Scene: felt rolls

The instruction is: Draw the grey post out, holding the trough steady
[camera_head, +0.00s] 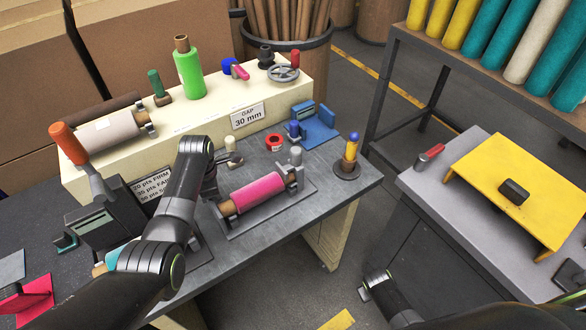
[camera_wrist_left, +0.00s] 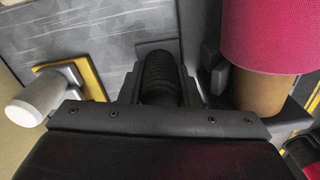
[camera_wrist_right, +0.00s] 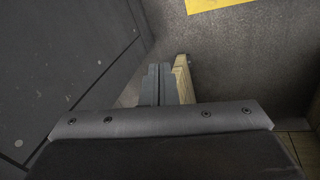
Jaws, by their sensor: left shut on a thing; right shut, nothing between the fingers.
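A grey trough (camera_head: 262,214) lies on the dark bench and holds a pink felt roll (camera_head: 257,191) on a brown core; the roll also shows in the left wrist view (camera_wrist_left: 270,35). A light grey post (camera_head: 296,155) stands upright at the trough's right end. My left gripper (camera_head: 212,182) is at the trough's left end. In the left wrist view it is shut on a black ribbed grip (camera_wrist_left: 160,78) beside the roll's core. My right gripper (camera_head: 368,286) is low at the right, away from the trough, shut and empty; its fingers show in the right wrist view (camera_wrist_right: 159,85).
A white knob on a yellow-edged base (camera_head: 232,152) stands behind the trough. A blue fixture (camera_head: 318,127), a red ring (camera_head: 275,142) and a yellow peg with a blue top (camera_head: 350,150) are close by. A grey cabinet (camera_head: 430,190) carries a yellow stand (camera_head: 530,180).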

